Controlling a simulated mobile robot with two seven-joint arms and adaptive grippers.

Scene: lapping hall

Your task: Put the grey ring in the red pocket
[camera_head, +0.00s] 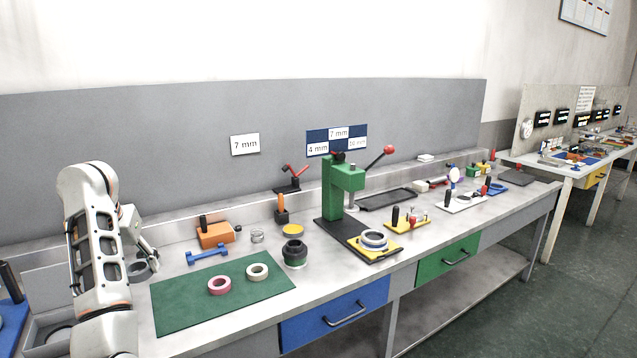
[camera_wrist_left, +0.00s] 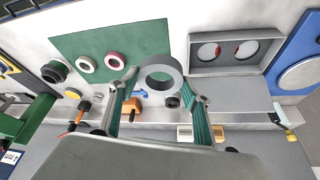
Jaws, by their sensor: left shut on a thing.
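The grey ring (camera_head: 139,271) is at the fingers of my left gripper (camera_head: 142,258), above the bench left of the green mat. In the left wrist view, the grey ring (camera_wrist_left: 160,64) sits between the two fingertips of my left gripper (camera_wrist_left: 164,86), which is shut on it. A grey tray (camera_wrist_left: 235,68) in that view has two round, pale openings, each with a small red mark. I cannot tell which of these is the red pocket. In the head view the tray (camera_head: 42,333) is partly hidden by my left arm. My right gripper is not in view.
On the green mat (camera_head: 185,312) lie a pink ring (camera_head: 219,286) and a cream ring (camera_head: 257,271). A blue plate (camera_head: 10,318) lies at far left. An orange block (camera_head: 215,236), a blue piece (camera_head: 207,254) and a green press (camera_head: 338,188) stand farther right.

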